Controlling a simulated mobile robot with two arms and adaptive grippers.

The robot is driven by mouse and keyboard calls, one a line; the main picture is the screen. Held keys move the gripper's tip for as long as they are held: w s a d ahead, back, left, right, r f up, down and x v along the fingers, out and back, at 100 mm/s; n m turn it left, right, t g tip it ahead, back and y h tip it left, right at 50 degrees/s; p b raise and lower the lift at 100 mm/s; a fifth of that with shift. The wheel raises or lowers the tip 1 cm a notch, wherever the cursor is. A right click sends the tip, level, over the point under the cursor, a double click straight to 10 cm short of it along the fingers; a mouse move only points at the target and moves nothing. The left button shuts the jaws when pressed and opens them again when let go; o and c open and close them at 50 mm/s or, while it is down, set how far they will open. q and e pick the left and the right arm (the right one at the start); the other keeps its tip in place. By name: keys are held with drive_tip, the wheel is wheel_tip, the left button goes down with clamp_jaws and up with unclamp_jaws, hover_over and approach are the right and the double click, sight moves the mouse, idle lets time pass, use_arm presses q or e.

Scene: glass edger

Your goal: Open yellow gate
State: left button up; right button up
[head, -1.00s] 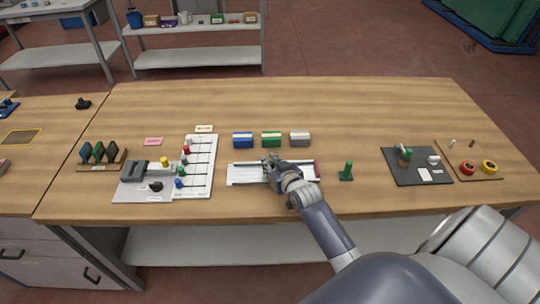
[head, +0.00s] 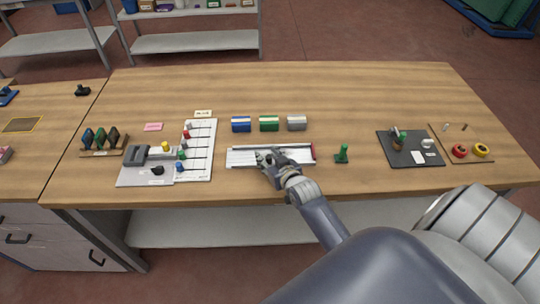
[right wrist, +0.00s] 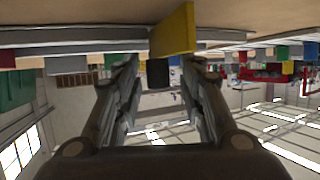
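A yellow upright plate (right wrist: 172,32) shows large in the right wrist view, just ahead of my right gripper's fingertips. That view looks upside down, with the wooden tabletop along its top. My right gripper (head: 264,157) is over the long white tray (head: 238,157) in the head view, pointing left. Its fingers (right wrist: 158,75) are spread, with a dark block beyond the gap. The fingers do not appear to grip the plate; whether they touch it is unclear. I cannot make out the yellow plate in the head view, where the hand covers part of the tray. My left gripper is out of view.
Blue (head: 241,124), green (head: 269,123) and grey (head: 297,122) blocks stand behind the tray. A green upright piece (head: 342,154) stands to its right. A white panel (head: 203,138) with coloured knobs lies left. The table's back is clear.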

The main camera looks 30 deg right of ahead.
drive_tip(key=v, duration=1.2)
drive_tip(key=shift+f, duration=0.1)
